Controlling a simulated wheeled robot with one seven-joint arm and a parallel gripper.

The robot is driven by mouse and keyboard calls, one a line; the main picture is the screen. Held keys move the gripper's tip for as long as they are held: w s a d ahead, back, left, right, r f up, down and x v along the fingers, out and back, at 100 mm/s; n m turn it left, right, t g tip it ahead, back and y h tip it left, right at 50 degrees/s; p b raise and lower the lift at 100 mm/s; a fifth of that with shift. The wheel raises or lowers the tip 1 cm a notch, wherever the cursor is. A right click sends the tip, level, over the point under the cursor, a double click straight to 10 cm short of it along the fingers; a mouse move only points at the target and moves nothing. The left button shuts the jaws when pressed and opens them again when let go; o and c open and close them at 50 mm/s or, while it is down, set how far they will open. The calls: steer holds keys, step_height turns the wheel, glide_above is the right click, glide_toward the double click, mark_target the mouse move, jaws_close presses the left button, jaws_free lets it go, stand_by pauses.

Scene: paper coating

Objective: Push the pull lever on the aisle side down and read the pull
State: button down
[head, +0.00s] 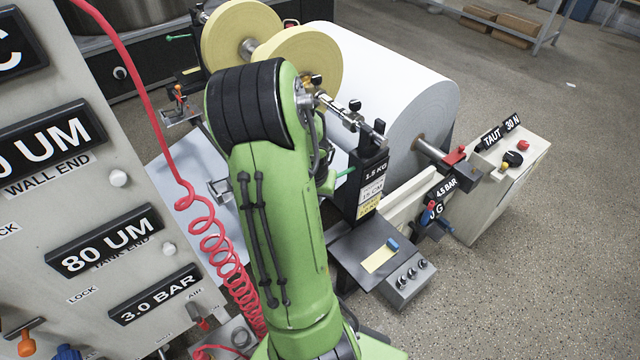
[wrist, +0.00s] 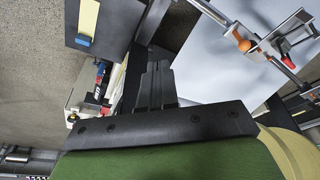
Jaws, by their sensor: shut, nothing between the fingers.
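The aisle-side pull lever is a short green handle (head: 345,172) beside a black post (head: 368,185) with a "1.5 KG" sign, right of my arm in the head view. It looks roughly level, its inner end hidden by my arm. I cannot make it out in the wrist view. My gripper shows in the wrist view (wrist: 157,72), its dark fingers together and empty, above the machine between the black shelf and the white paper. My arm hides it in the head view. I cannot tell whether it touches the lever.
A large white paper roll (head: 395,80) and yellow rolls (head: 240,30) stand behind. A black shelf (head: 350,250) holds a yellow note and blue object. A red coiled hose (head: 215,240) hangs left near the label panel (head: 60,200). A metal bracket (wrist: 265,45) has orange and red knobs. Floor is clear at right.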

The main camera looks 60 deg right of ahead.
steer(key=p+v, duration=0.4)
steer(key=v, duration=1.1)
steer(key=shift+r+p, duration=0.3)
steer(key=shift+r, duration=0.1)
steer(key=shift+a, duration=0.1)
